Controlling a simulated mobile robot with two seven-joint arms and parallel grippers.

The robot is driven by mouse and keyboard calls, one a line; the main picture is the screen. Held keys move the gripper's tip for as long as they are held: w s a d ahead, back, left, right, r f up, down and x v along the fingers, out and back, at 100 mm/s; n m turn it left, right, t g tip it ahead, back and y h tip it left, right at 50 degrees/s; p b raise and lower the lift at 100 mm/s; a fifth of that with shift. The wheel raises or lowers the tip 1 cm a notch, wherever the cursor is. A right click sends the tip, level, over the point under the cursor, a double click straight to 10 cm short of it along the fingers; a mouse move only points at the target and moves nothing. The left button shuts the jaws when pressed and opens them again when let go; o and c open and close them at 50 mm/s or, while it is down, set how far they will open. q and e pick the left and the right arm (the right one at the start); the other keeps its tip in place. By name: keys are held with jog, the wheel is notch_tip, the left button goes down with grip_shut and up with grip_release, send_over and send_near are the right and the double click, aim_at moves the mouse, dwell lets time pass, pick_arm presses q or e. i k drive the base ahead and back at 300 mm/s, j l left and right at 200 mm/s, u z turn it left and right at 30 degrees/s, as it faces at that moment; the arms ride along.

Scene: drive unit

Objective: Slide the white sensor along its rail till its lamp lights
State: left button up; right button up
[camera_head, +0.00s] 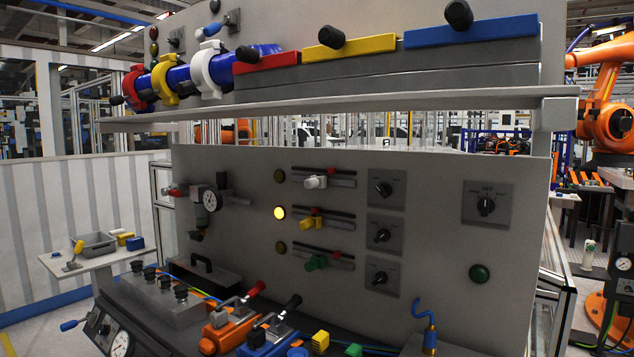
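The white sensor (316,182) sits on the uppermost of three short horizontal rails on the grey upright panel, left of the rail's middle. Its dark rail (345,181) runs on to the right of it. The round lamp (280,176) to the left of this rail is dark. Neither of my grippers shows in the head view, and nothing touches the white sensor.
Below are a yellow sensor (312,224) with a lit lamp (279,213) and a green sensor (317,263) with a dark lamp (280,248). Rotary switches (383,188) stand to the right. A shelf (340,108) overhangs the panel; toggle clamps (232,325) stand on the bench in front.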

aim_at(318, 180)
jog(key=i+j, duration=0.25)
jog(key=j, duration=0.15)
jog(key=i+j+z, duration=0.1)
jog(key=j, duration=0.25)
jog(key=i+j, duration=0.3)
jog(key=i+j+z, duration=0.1)
jog(key=j, duration=0.4)
jog(key=i, duration=0.1)
